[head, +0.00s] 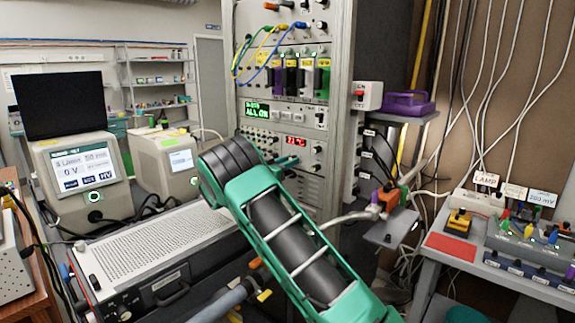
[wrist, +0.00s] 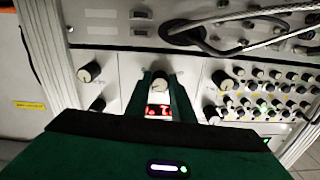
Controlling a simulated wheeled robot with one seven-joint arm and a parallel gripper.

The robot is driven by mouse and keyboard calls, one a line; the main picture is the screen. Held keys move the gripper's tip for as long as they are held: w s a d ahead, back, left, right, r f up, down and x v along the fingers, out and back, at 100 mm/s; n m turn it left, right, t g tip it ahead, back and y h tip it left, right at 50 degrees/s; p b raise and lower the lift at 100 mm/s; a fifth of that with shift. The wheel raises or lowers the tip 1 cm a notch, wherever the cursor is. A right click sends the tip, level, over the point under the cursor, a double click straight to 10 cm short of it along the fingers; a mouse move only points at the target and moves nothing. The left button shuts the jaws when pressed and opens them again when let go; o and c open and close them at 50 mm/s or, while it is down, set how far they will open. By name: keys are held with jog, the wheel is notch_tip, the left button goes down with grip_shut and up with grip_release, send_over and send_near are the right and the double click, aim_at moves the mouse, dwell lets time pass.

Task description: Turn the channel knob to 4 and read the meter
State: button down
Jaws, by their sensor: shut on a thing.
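My gripper (wrist: 160,88) is shut on a small pale round knob (wrist: 161,79) on a light panel in the wrist view. The fingers sit on either side of it. The knob's scale and pointer position cannot be read. A small red-lit display (wrist: 158,111) is right beside the knob, partly framed by the fingers; its digits are not clear. In the head view my gripper (head: 287,163) is at the rack front, just below the same red display (head: 296,142). The held knob is hidden there by the gripper. I cannot tell which number is selected.
Other black knobs (wrist: 90,72) and a dense group of small knobs (wrist: 262,100) flank my gripper. Cables (wrist: 235,30) loop across the panel. A green-lit display (head: 256,113) sits above in the rack. A side table (head: 440,262) with boxes stands at right.

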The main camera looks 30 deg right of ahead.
jog(key=c, duration=1.6)
grip_release()
jog(key=shift+w+a+f, duration=0.2)
jog(key=shift+a, duration=0.05)
jog(key=shift+c, duration=0.2)
jog(key=shift+o, duration=0.5)
jog(key=shift+d, duration=0.1)
jog(key=shift+r, duration=0.1)
jog(key=shift+s, duration=0.1)
jog(key=v, duration=1)
jog(key=shift+a, duration=0.35)
jog(key=shift+s, duration=0.1)
